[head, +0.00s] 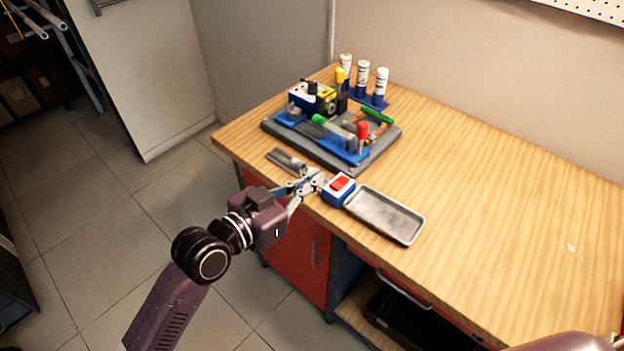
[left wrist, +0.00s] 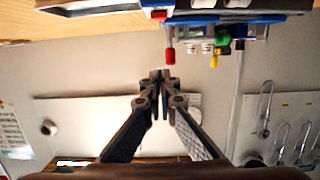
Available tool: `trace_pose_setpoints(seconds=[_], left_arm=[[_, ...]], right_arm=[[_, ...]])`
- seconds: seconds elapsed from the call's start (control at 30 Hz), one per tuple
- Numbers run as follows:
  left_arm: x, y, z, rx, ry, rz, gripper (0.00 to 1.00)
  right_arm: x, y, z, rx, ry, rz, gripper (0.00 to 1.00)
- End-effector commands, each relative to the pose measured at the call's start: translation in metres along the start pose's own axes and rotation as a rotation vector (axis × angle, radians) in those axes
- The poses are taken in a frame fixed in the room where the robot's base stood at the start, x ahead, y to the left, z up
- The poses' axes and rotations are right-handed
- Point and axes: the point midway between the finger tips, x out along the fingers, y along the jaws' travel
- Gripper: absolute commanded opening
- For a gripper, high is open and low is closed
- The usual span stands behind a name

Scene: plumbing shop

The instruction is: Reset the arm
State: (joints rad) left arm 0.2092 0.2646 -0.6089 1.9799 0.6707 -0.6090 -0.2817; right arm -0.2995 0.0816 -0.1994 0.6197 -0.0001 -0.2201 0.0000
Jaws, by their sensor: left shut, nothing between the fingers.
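My left arm comes in from the lower left in the head view. Its left gripper (head: 312,178) is at the front left edge of the workbench (head: 500,220), just left of a small blue and white box with a red top (head: 340,186). The fingers are shut with nothing between them. In the left wrist view the left gripper (left wrist: 160,75) shows its fingertips together, against the wall behind. Whether the fingers touch the bench cannot be told. My right gripper is out of view; only a bit of what looks like my right arm shows at the lower right corner.
A grey metal tray (head: 388,214) lies right of the box. Behind are a dark tool board (head: 330,160) with several tools and white-capped tubes (head: 361,80). Grey pipe pieces (head: 285,160) lie near the gripper. The bench's right side is mostly clear.

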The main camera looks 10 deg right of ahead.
Motion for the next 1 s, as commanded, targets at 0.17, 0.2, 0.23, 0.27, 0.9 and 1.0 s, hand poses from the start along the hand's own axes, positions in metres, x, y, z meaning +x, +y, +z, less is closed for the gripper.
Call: trace_pose_setpoints(seconds=[0.17, 0.2, 0.23, 0.27, 0.9, 1.0], left_arm=[[0.000, 0.000, 0.000, 0.000, 0.000, 0.000, 0.00], [0.000, 0.000, 0.000, 0.000, 0.000, 0.000, 0.00], [0.000, 0.000, 0.000, 0.000, 0.000, 0.000, 0.00], [0.000, 0.000, 0.000, 0.000, 0.000, 0.000, 0.00], [-0.050, -0.095, 0.326, -0.253, -0.447, -0.358, 0.00], [-0.082, -0.090, 0.396, -0.295, -0.551, -0.410, 0.00]], right_arm=[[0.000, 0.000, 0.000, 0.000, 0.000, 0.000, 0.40], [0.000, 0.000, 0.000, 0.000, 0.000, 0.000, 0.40], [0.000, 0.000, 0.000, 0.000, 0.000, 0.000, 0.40], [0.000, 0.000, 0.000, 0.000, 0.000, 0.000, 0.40], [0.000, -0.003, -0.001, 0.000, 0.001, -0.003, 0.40], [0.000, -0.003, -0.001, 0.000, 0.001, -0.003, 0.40]])
